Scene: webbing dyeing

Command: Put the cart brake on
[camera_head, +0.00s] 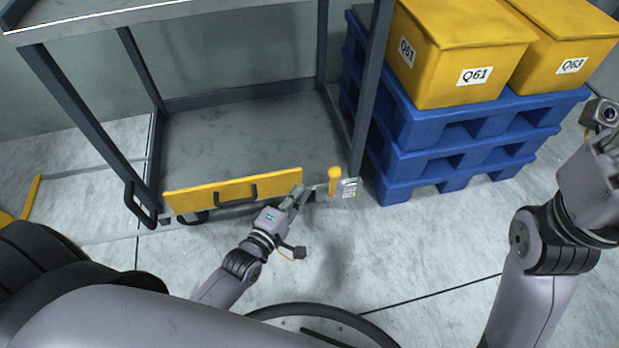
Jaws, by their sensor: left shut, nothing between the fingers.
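The cart (62,95) is a dark grey metal frame with a light top shelf and a lower deck. A yellow knob (334,176) stands upright at the deck's front right corner, beside a small plate with a label (349,188); it looks like the brake lever. My left gripper (306,192) is shut and empty, just left of the knob and close to it. I cannot tell whether its tips touch the lever. My right arm (535,245) is at the right; its fingers are out of the picture.
A yellow panel with a black handle (236,193) runs along the deck's front edge, just left of my left gripper. Stacked blue pallets (430,125) with yellow boxes (455,60) stand close to the cart's right. Open floor (420,250) lies in front.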

